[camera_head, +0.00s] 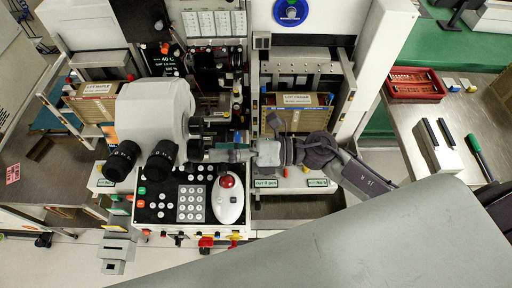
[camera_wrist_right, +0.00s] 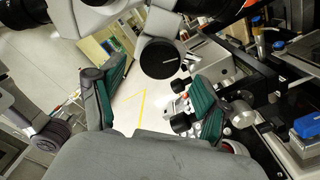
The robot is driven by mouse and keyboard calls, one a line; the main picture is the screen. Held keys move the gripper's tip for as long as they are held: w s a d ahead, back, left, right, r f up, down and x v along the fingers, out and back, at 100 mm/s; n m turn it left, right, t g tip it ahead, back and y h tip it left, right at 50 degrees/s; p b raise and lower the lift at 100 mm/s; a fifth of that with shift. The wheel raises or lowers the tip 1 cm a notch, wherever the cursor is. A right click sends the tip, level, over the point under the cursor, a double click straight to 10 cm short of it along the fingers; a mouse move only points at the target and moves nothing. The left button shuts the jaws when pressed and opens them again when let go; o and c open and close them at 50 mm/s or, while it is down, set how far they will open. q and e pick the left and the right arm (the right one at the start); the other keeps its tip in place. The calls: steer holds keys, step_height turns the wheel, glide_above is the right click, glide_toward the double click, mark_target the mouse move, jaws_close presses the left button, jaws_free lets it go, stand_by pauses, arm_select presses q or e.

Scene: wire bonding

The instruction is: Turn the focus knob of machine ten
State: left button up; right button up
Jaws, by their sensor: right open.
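The microscope (camera_head: 155,108) of the wire bonder is a white rounded housing with two black eyepieces. On its right side is a dark focus knob (camera_head: 195,150). In the right wrist view the focus knob (camera_wrist_right: 161,59) shows as a dark round face with a white line. My right gripper (camera_head: 228,154) reaches in from the right, level with the knob. In the right wrist view my right gripper (camera_wrist_right: 164,80) is open, with green pads on either side of the line to the knob. The knob lies just beyond the fingertips; I see no clear contact.
A black keypad panel (camera_head: 155,205) and a white pod with a red knob (camera_head: 228,182) lie just below the gripper. A shelf unit (camera_head: 305,68) stands to the right. A red tray (camera_head: 415,84) is on the far right bench.

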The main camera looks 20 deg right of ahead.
steer(key=v, duration=0.9)
